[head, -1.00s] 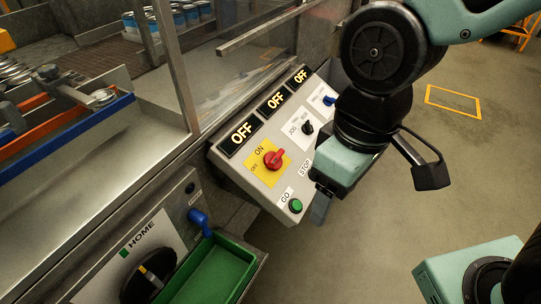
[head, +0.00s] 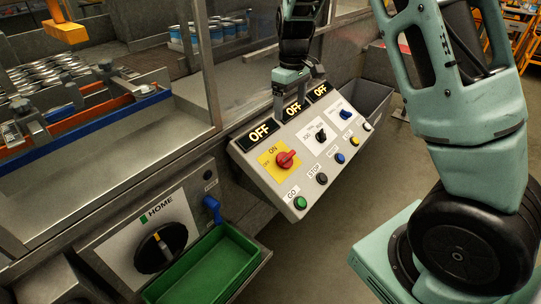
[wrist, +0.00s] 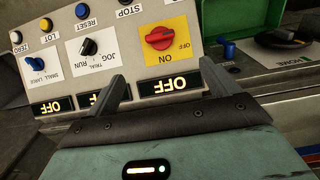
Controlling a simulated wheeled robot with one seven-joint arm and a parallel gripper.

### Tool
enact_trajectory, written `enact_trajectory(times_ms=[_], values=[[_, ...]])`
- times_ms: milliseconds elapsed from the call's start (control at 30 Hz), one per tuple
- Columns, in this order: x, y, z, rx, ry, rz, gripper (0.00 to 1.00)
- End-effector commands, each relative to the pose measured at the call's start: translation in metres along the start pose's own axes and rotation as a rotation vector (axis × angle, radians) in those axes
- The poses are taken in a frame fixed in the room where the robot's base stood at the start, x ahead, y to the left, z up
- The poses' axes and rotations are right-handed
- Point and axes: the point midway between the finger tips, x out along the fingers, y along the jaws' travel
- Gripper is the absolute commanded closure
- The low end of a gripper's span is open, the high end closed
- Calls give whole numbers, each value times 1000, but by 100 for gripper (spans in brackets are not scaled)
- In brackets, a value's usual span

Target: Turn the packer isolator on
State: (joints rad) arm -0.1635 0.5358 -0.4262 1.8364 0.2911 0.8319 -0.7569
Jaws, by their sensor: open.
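The packer isolator is a red rotary knob (head: 286,159) on a yellow ON/OFF plate (head: 268,161) on the sloping grey control panel. In the wrist view the picture is upside down; the red knob (wrist: 160,38) lies across, in line with the OFF label, with ON below it. The lit display beside it (head: 260,132) reads OFF. My gripper (head: 294,100) is above the panel's upper edge, near the displays, open and empty. In the wrist view its two fingers (wrist: 165,82) stand apart, short of the knob, with the OFF display between them.
A black jog/run switch (head: 321,135) and a blue switch (head: 346,114) sit right of the knob. Several push buttons line the lower edge, including green GO (head: 300,203). A clear guard (head: 235,70) stands behind. A green tray (head: 215,262) is lower left.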

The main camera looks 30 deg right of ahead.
Motion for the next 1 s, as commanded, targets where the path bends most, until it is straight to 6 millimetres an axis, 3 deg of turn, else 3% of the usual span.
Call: enact_trajectory(times_ms=[167, 700, 1000], values=[[15, 2, 1, 1, -5, 1, 13], [124, 2, 2, 3, -5, 0, 13], [165, 2, 1, 2, -1, 1, 13]])
